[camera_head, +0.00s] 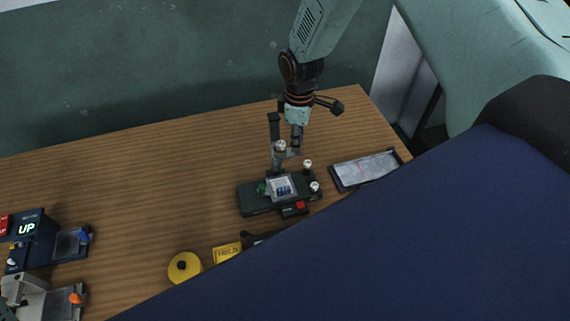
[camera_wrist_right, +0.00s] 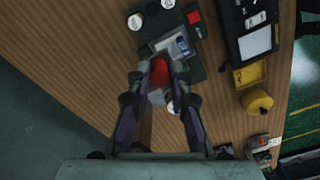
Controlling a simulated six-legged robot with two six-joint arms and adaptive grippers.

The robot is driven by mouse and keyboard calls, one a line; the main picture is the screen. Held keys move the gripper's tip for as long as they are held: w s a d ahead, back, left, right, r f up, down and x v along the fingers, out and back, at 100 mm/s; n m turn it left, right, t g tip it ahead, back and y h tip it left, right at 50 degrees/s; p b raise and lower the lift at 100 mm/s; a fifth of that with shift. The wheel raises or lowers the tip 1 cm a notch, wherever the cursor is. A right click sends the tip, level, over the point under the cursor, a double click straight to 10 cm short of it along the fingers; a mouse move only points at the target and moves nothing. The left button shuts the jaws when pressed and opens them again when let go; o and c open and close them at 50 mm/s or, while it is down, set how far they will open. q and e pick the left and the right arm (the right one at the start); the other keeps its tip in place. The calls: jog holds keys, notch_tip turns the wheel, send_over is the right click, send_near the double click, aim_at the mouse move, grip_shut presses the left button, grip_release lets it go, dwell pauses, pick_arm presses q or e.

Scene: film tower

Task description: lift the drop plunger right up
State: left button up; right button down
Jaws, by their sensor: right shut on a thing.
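My right gripper (camera_head: 297,142) points down from the top over the dark green tester (camera_head: 258,203), beside its upright dark post (camera_head: 274,132). In the right wrist view, its fingers (camera_wrist_right: 160,84) are closed on a red piece (camera_wrist_right: 159,71), which I take to be the drop plunger's head. In the head view the gripper mostly hides this piece. A white round knob (camera_head: 280,146) shows by the fingertips. Below it, a small clear-topped tile (camera_head: 282,188) lies on the tester. My left gripper is not in view.
A dark tray with a grey sheet (camera_head: 365,169) lies right of the tester. A yellow roll (camera_head: 184,267) and yellow box (camera_head: 227,252) lie in front. The table's middle left is clear.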

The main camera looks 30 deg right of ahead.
jog(key=shift+r+p, duration=1.1)
jog(key=shift+r, duration=0.4)
jog(key=c, duration=1.3)
grip_release()
jog(key=shift+f, duration=0.2)
jog(key=shift+r+p, duration=0.45)
jog(key=shift+r, duration=2.05)
